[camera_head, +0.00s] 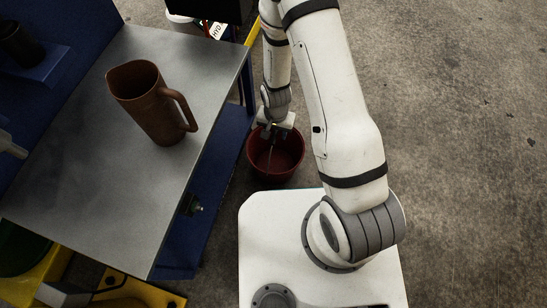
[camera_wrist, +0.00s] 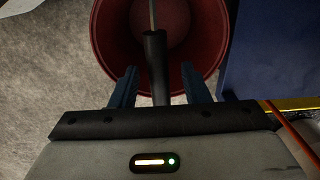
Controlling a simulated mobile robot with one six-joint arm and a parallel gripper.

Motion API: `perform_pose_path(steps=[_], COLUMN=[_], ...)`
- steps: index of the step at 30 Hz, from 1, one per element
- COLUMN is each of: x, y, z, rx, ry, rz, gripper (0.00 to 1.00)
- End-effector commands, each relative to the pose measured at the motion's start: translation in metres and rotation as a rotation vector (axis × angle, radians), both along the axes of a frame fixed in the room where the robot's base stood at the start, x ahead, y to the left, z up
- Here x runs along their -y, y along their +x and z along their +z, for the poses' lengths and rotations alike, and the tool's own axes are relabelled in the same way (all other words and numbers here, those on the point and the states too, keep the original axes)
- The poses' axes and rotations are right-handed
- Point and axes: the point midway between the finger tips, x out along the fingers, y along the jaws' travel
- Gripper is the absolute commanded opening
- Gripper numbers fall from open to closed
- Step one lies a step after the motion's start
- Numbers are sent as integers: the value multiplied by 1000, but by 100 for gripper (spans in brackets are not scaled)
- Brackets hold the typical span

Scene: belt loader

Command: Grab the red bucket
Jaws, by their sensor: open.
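The red bucket (camera_head: 262,168) stands on the floor just right of the metal table, in front of my base. In the wrist view the red bucket (camera_wrist: 106,40) fills the upper middle, with its open top facing me. Its dark handle grip (camera_wrist: 155,62) on a thin wire lies between my fingers. My gripper (camera_wrist: 154,72) is open, with one blue finger on each side of the grip and a gap to both. In the head view my gripper (camera_head: 274,133) is over the bucket's far rim, partly hidden by my wrist.
A brown pitcher (camera_head: 148,104) stands on the grey metal table (camera_head: 85,165). The table's blue frame (camera_head: 212,190) is close to the bucket's left side. A yellow bar (camera_head: 253,30) and a dark box are behind. The concrete floor at right is clear.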

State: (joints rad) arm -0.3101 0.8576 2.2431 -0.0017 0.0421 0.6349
Motion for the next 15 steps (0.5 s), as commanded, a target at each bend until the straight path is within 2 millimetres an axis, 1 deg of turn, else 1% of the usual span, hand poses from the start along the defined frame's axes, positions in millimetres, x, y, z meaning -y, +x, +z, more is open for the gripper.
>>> perform_pose_path(steps=[1, 7, 15], x=[0, 0, 0], y=[0, 1, 0], z=[-4, -3, -3], rx=[1, 1, 1], ry=[1, 1, 1], rz=[0, 0, 0], gripper=[42, 42, 20])
